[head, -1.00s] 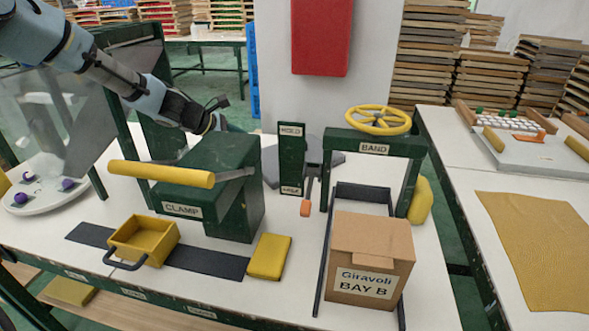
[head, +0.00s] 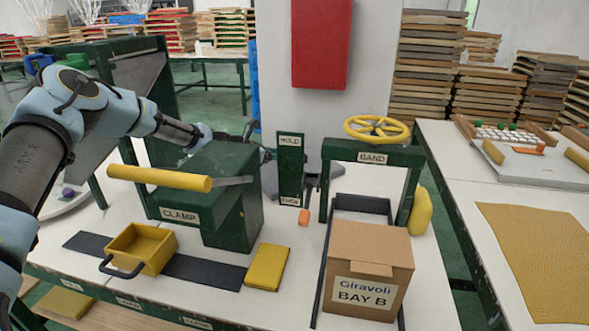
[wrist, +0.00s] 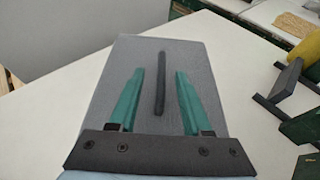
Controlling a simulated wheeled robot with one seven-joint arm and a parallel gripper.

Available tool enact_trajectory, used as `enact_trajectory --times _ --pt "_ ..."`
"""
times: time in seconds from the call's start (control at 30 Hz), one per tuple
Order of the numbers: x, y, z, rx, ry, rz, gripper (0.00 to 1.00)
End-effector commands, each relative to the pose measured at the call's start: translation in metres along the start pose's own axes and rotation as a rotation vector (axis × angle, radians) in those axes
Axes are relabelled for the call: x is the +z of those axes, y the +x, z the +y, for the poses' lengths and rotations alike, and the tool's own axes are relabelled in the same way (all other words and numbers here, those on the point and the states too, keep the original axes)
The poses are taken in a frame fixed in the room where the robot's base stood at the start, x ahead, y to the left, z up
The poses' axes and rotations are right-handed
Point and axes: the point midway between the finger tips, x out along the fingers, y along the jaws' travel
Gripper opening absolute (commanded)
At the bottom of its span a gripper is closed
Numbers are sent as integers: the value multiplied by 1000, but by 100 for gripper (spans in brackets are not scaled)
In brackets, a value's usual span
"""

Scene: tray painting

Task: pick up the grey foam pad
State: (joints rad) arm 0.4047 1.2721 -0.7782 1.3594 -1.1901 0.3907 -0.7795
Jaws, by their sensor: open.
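The grey foam pad (wrist: 110,88) lies flat on the white table in the wrist view, with a thin dark bar standing along its middle. My gripper (wrist: 160,72) is open above it, its two green fingers on either side of the bar and apart from it. How high the fingertips are above the pad is hard to tell. In the head view a grey flat shape, apparently the pad (head: 334,172), shows partly behind the HOLD post. My gripper's fingers are mostly hidden there behind the green clamp.
The green clamp (head: 228,205) with its yellow lever stands in front of my arm. The HOLD post (head: 290,168) and the band frame with a yellow wheel (head: 377,127) stand to the right. A cardboard box (head: 368,258), a yellow tray (head: 143,241) and a yellow block (head: 267,266) are at the front.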

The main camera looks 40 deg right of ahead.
Motion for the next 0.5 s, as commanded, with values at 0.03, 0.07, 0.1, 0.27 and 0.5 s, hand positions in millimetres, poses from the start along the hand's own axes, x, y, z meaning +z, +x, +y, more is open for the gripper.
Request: enact_trajectory --times 0.03,0.07,0.1,0.27,0.5 --pt "2 9 -3 -3 -2 0 49" --pt "1 13 -3 -3 -2 0 49" --pt "0 19 -4 -3 -1 0 49" --pt "-2 35 -3 0 1 1 49" --pt "-3 38 -2 0 0 1 49"
